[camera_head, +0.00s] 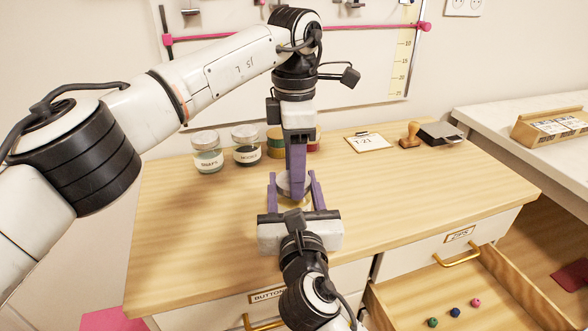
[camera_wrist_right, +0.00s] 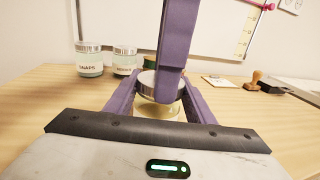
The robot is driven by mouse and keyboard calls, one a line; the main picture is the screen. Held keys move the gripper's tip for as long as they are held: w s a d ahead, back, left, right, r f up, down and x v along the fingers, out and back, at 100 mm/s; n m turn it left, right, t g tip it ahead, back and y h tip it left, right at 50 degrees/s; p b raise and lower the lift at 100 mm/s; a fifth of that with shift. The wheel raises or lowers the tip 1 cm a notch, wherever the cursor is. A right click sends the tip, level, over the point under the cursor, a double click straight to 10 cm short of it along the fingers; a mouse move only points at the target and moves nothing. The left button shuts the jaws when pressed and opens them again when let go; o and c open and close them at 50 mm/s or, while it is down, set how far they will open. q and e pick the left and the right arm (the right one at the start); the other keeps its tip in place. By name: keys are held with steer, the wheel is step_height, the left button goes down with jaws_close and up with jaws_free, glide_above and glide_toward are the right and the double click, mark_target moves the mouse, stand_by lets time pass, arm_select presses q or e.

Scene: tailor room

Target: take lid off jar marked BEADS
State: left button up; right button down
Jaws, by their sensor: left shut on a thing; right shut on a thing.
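A glass jar with a grey metal lid stands on the wooden worktop between my grippers; its lid (camera_wrist_right: 147,80) and pale yellowish body (camera_wrist_right: 157,109) show in the right wrist view. No label on it can be read. My left gripper (camera_head: 297,184) comes straight down from above, its purple fingers shut on the lid. My right gripper (camera_head: 294,184) reaches in from the front edge, with one purple finger on each side of the jar, shut on its body. Fingers hide much of the jar. I cannot tell whether the lid sits on the rim or is slightly raised.
A SNAPS jar (camera_head: 208,158) and another lidded jar (camera_head: 246,153) stand behind to the left. Spools (camera_head: 275,148) are behind my left gripper. A clipboard (camera_head: 367,142) and stamp (camera_head: 411,134) lie right. An open drawer (camera_head: 408,299) holds small coloured balls. The worktop's left and right sides are clear.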

arm_select(q)
steer(key=shift+a+n, duration=0.1)
steer(key=shift+n, duration=0.9)
arm_select(e)
steer(key=shift+d, duration=0.15)
arm_select(q)
steer(key=shift+c, duration=0.3)
steer(key=shift+a, duration=0.1)
arm_select(e)
steer(key=shift+w+d+f, duration=0.1)
steer(key=shift+d, duration=0.05)
arm_select(q)
steer(key=o, duration=1.2)
